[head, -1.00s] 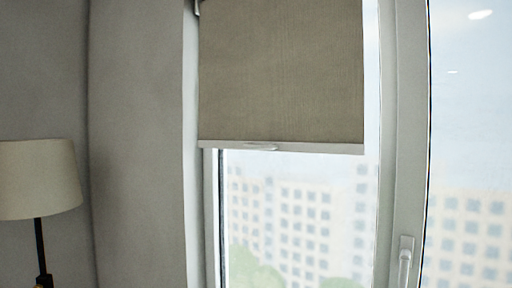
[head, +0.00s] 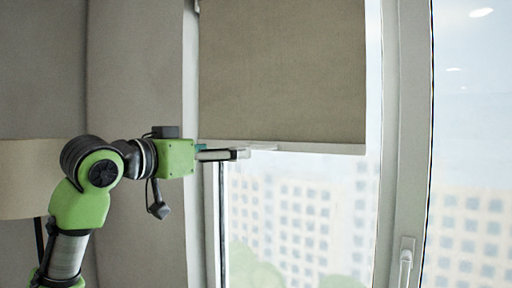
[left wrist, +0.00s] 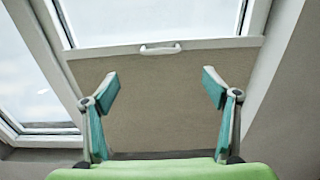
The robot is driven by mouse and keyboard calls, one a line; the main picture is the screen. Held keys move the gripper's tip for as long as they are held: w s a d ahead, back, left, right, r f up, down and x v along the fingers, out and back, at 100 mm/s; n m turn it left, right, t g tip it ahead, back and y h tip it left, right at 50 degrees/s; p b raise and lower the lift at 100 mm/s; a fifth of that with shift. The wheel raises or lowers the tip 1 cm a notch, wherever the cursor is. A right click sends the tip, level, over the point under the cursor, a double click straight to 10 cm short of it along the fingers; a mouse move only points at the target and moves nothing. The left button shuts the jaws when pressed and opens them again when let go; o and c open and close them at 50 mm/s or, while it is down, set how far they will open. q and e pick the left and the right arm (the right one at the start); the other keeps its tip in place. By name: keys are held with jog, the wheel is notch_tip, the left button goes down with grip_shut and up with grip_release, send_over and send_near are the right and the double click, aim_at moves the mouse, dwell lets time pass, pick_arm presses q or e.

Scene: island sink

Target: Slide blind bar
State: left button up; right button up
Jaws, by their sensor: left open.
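A beige roller blind (head: 282,70) hangs partway down the window, with a white bar (head: 320,148) along its bottom edge. A small white handle (head: 264,147) sits on the bar. My left gripper (head: 240,153) reaches in from the left, its tips by the bar's left part, close to the handle. In the left wrist view my left gripper (left wrist: 160,85) is open and empty, fingers spread over the blind cloth (left wrist: 160,110). The handle (left wrist: 160,48) lies beyond and between the fingertips, apart from them. My right gripper is not in view.
A lamp with a cream shade (head: 28,180) stands at the left, partly behind my arm. A white window frame (head: 400,130) with a window handle (head: 405,262) is at the right. The space before the glass below the blind is clear.

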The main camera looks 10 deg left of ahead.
aim_at(255, 147)
pick_arm(q)
jog(key=p+x, duration=0.3)
jog(key=x, duration=0.3)
jog(key=p+x, duration=0.3)
jog(key=x, duration=0.3)
jog(key=shift+w+d+r+p, duration=0.2)
jog(key=shift+w+r+p, duration=0.05)
jog(key=shift+w+p, duration=0.15)
jog(key=shift+w+d+f, duration=0.2)
jog(key=shift+w, duration=0.3)
